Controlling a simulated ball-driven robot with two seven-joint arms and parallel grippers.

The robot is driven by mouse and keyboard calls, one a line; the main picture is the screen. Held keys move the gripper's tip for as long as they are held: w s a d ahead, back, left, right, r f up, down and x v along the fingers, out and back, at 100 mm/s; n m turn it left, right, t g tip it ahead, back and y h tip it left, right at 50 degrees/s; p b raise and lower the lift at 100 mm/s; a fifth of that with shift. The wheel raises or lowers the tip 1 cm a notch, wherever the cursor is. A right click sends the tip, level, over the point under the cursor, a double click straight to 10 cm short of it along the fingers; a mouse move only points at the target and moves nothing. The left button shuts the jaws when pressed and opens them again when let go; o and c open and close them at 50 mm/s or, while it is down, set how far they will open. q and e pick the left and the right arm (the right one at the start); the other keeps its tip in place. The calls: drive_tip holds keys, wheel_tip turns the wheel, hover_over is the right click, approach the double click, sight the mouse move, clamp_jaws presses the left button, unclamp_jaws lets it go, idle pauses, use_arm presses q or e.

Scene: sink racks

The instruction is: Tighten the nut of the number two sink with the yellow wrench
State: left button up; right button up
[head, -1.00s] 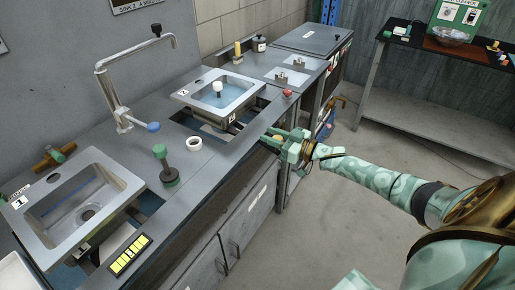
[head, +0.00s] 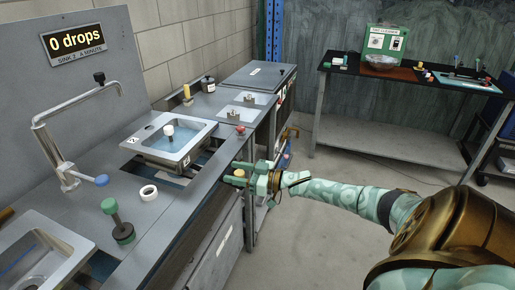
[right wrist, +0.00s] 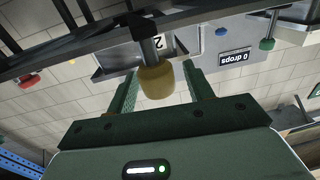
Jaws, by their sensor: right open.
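My right gripper (head: 236,174) is at the counter's front edge, below and right of the raised sink (head: 192,133), with its fingers pointing toward the cabinet. In the right wrist view the fingers (right wrist: 158,92) are apart. A yellow knob (right wrist: 157,82) on a dark shaft sits between them, with visible gaps on both sides. The knob also shows in the head view (head: 239,173). I cannot tell whether it is the yellow wrench's handle. A plate marked 2 (right wrist: 158,43) is just behind it. I cannot make out the sink's nut. My left gripper is out of view.
A sign reads 0 drops (head: 77,41). The floor (head: 310,245) right of the cabinets is clear.

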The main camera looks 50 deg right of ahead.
drive_tip(key=p+v, duration=0.3)
drive_tip(key=v, duration=1.2)
drive_tip(key=shift+s, duration=0.2)
